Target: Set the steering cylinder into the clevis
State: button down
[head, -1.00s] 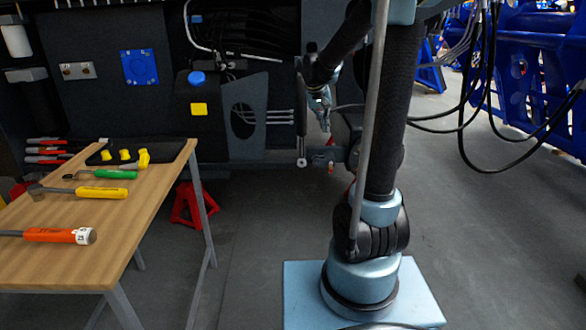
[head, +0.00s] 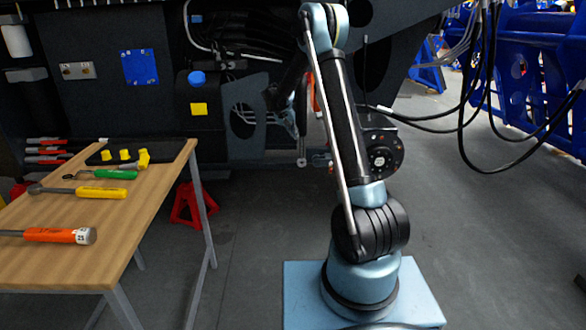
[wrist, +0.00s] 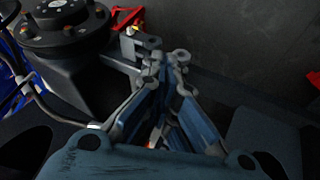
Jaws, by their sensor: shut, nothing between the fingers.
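The steering cylinder hangs upright near the middle of the head view; its thin rod (head: 301,143) ends in a round eye at the bottom, and its upper part is mostly hidden behind my arm and gripper. The eye is at the left end of the clevis (head: 320,158); I cannot tell whether it is inside or beside it. My gripper (head: 291,120) is just left of the rod, pointing down. In the wrist view my gripper (wrist: 166,62) has its fingers converged and empty, close to the clevis bracket (wrist: 128,50).
The dark round hub (head: 380,157) is right of the clevis, partly behind my arm. A wooden table (head: 140,225) with tools stands at left. A red jack stand (head: 190,205) is behind it. Black hoses (head: 465,130) hang at right.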

jog(key=w+a+f+t+h, duration=0.1)
jog(key=w+a+f, duration=0.4)
jog(key=f, duration=0.4)
jog(key=w+a+f, duration=0.4)
jog(key=w+f, duration=0.1)
jog(key=f, duration=0.5)
jog(key=w+d+f, duration=0.4)
jog(key=d+f, duration=0.2)
jog(key=d, duration=0.2)
jog(key=shift+d+f, duration=0.15)
jog(key=shift+d, duration=0.2)
jog(key=d+h, duration=0.2)
jog(key=d, duration=0.7)
